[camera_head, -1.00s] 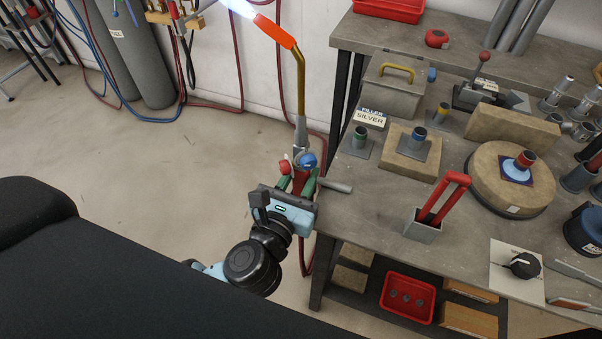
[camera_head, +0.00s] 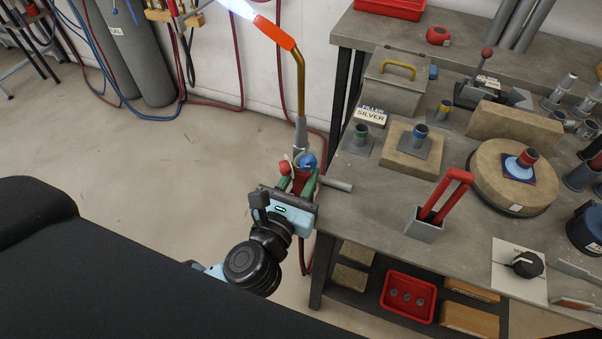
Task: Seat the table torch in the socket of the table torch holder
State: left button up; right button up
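The table torch (camera_head: 299,80) stands roughly upright, with an orange tip, brass neck, grey body and red and blue knobs. A bright white flame shows at its tip, cut by the top edge. My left gripper (camera_head: 301,182) is shut around the torch's lower part, beside the bench's left edge. The fingers and torch bottom overlap, so the exact grip is partly hidden. A short grey rod (camera_head: 337,184) lies by the bench edge, just right of the gripper; I cannot tell whether it belongs to the torch holder. No holder socket is clearly visible. My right gripper is not in view.
A red bin (camera_head: 408,310) sits on the lower shelf.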

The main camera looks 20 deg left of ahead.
pick_arm(q)
jog(key=shift+f, duration=0.1)
jog(key=o, duration=1.1)
jog(key=shift+o, duration=0.2)
jog(key=shift+f, duration=0.15)
jog(key=s+b, duration=0.1)
jog(key=s, duration=0.6)
jog(key=shift+s+a+b, duration=0.15)
jog(key=shift+s+b, duration=0.15)
jog(key=shift+s, duration=0.1)
